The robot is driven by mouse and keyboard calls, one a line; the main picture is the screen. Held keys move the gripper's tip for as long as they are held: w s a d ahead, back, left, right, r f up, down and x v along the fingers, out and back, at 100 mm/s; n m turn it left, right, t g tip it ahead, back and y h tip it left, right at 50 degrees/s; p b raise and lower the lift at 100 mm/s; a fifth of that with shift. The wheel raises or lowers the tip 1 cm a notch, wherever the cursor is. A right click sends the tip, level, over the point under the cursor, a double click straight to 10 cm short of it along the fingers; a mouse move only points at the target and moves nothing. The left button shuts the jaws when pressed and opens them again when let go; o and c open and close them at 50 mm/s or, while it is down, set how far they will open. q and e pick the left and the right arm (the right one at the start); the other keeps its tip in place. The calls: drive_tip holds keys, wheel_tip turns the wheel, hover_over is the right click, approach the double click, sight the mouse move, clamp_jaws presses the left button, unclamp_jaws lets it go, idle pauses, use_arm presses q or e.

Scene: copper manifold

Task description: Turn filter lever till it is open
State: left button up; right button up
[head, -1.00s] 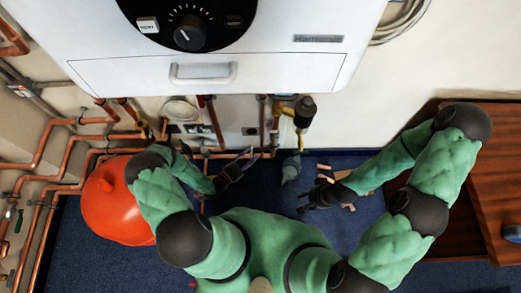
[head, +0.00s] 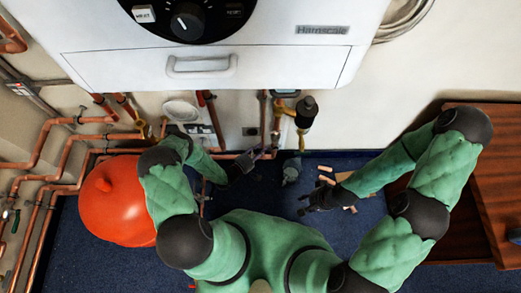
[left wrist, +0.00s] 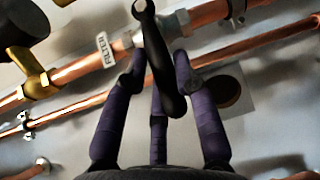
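The filter lever (left wrist: 160,62) is black and shows in the left wrist view, with a ring-shaped upper end. It crosses the copper pipe beside a white tag reading FILTER (left wrist: 108,50) and points down towards my palm. My left gripper (left wrist: 159,62) has its purple fingers spread on both sides of the lever; whether any finger touches it is unclear. In the head view my left gripper (head: 250,160) is at the pipes below the boiler, where the lever is too small to make out. My right gripper (head: 308,200) is over the blue floor; its finger opening is unclear.
The white boiler (head: 205,66) overhangs the pipes. A brass fitting (left wrist: 40,82) is left of the tag, and a second copper pipe (left wrist: 75,108) runs below. A red round tank (head: 115,205) stands left of my arm. A wooden unit (head: 498,170) is at right.

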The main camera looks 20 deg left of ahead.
use_arm(q)
drive_tip(key=shift+f, duration=0.2)
clamp_jaws()
drive_tip(key=shift+s+d+f+n+t+h, duration=0.1)
drive_tip(key=shift+f+n+t+h, duration=0.4)
drive_tip(key=shift+f+n+t, duration=0.45)
drive_tip(key=shift+d+f+n+t+h, duration=0.2)
drive_tip(key=shift+f+n+t, duration=0.4)
drive_tip(key=shift+n, duration=0.25)
drive_tip(key=shift+d+f+n+t+h, duration=0.15)
drive_tip(key=shift+f+n+t, duration=0.3)
drive_tip(key=shift+n+t, duration=0.3)
drive_tip(key=shift+w+f+n, duration=0.1)
drive_tip(key=shift+w+n, duration=0.1)
drive_tip(key=shift+n, duration=0.05)
drive_tip(key=o, duration=1)
unclamp_jaws()
drive_tip(key=shift+v, duration=3.75)
